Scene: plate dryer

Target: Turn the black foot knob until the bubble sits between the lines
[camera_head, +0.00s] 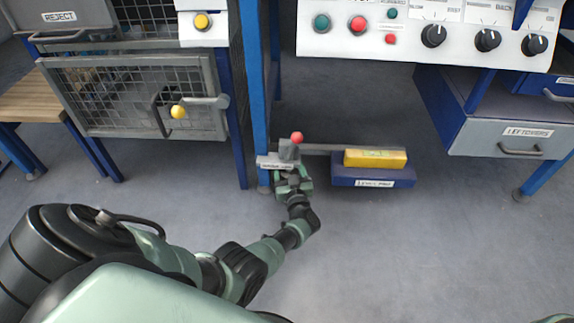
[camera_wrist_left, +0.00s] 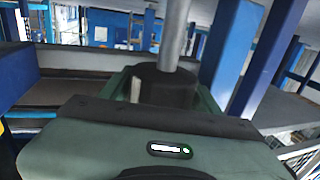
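The black foot knob (camera_wrist_left: 165,87) shows in the left wrist view as a dark cylinder under a grey metal rod (camera_wrist_left: 176,35). Green fingers of my left gripper (camera_wrist_left: 165,98) stand on both sides of it; whether they press on it I cannot tell. In the head view my left gripper (camera_head: 293,181) is low at the foot of the blue leg (camera_head: 254,90), and it hides the knob. A yellow level (camera_head: 375,158) lies on a blue level pad (camera_head: 373,176) to its right. The bubble and lines are too small to read. My right gripper is out of view.
A red ball (camera_head: 297,138) on a grey block (camera_head: 288,150) stands just behind my left gripper. A mesh reject cage (camera_head: 140,100) is at left, a leftovers drawer (camera_head: 515,137) at right. A control panel (camera_head: 430,30) hangs above. The floor (camera_head: 430,250) in front is clear.

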